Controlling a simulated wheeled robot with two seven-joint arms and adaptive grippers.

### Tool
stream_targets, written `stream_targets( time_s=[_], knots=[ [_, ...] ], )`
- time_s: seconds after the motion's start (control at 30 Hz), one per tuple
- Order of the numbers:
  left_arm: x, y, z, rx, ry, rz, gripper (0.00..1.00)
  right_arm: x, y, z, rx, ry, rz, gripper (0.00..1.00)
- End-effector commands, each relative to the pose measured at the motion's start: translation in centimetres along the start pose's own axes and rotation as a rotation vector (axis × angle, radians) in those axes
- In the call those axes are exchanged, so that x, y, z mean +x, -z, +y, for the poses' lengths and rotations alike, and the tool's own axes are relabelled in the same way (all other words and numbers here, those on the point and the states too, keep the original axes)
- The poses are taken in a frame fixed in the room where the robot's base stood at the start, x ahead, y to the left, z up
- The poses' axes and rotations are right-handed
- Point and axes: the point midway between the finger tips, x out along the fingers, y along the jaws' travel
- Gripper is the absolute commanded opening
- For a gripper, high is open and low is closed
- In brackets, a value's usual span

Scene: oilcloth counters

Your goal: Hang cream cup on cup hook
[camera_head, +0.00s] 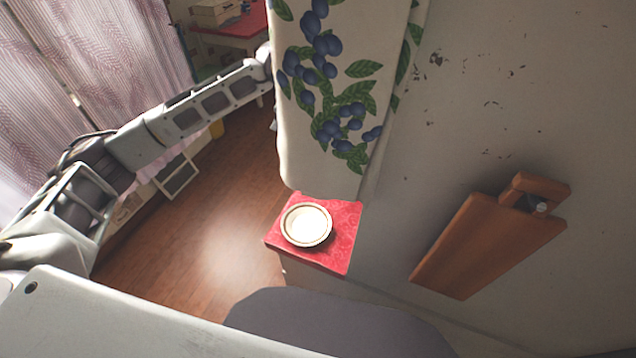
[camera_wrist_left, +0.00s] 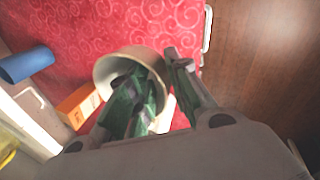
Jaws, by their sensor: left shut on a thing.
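In the left wrist view a cream cup (camera_wrist_left: 105,72) is held by my left gripper (camera_wrist_left: 156,72), with its open mouth showing. One green finger reaches inside the cup and the other lies outside its wall. The red patterned counter (camera_wrist_left: 60,30) is behind the cup; I cannot tell the gap between them. In the head view my left arm reaches away to the upper middle, and its gripper and the cup are hidden behind a hanging cloth (camera_head: 330,100). I cannot make out a free cup hook. My right gripper is in neither view.
A cream round dish (camera_head: 306,225) sits on a small red counter top (camera_head: 345,225). A wooden board (camera_head: 490,240) hangs on the wall by a metal peg (camera_head: 541,207). A blue roll-like thing (camera_wrist_left: 27,65) and an orange box (camera_wrist_left: 78,106) are left of the cup.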

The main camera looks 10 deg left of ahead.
Motion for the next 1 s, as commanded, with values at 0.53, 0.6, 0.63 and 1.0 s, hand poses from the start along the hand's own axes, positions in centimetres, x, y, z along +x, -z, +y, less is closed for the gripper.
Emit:
stream_targets(
  time_s=[0.53,0.6,0.63,1.0],
  knots=[
    [0.0,-0.54,-0.09,-0.117,-0.004,0.036,0.0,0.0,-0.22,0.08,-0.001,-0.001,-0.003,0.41],
    [-0.01,-0.55,-0.11,-0.129,-0.004,0.041,0.0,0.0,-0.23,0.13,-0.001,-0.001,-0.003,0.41],
    [-0.01,-0.55,-0.11,-0.138,-0.004,0.043,0.0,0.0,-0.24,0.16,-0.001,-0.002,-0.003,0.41],
    [-0.02,-0.53,-0.11,-0.166,-0.006,0.052,0.0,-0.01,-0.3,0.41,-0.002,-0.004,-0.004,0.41]
  ],
)
